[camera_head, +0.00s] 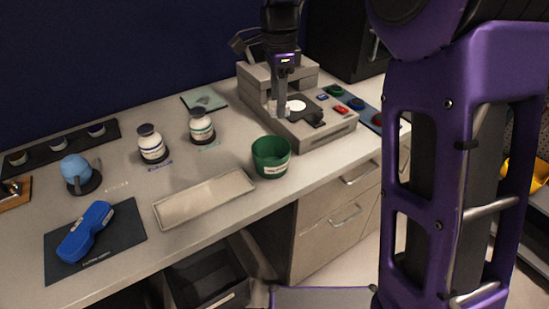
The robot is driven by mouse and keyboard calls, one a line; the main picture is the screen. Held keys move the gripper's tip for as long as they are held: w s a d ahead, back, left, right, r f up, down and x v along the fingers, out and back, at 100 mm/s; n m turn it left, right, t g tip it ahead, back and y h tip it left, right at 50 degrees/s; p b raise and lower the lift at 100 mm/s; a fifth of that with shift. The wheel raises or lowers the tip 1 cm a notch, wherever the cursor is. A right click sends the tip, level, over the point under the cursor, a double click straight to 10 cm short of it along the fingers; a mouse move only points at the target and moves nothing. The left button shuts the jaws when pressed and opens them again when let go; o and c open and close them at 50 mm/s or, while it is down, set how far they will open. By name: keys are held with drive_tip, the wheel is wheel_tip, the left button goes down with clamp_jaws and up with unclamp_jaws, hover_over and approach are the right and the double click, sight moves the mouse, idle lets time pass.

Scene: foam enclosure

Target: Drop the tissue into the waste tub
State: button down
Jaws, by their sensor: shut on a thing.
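The waste tub (271,160) is a green round tub with a white label, standing upright near the front edge of the counter. My gripper (281,104) points down behind the tub, in front of the grey instrument. It is shut on a small pale thing, apparently the tissue (277,112), held above the counter and apart from the tub. The fingers hide part of it, and its shape is too small to make out clearly.
The grey instrument (325,130) with a white disc stands close to the right of my gripper. A pale green mat (205,100) lies behind.

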wheel_tip(320, 180, down, 6)
drive_tip(key=b, duration=0.5)
drive_tip(key=shift+c, duration=1.8)
unclamp_jaws()
drive_tip(key=shift+r, duration=0.15)
wheel_tip(320, 180, up, 17)
drive_tip(key=p, duration=0.4)
drive_tip(key=shift+r, duration=0.15)
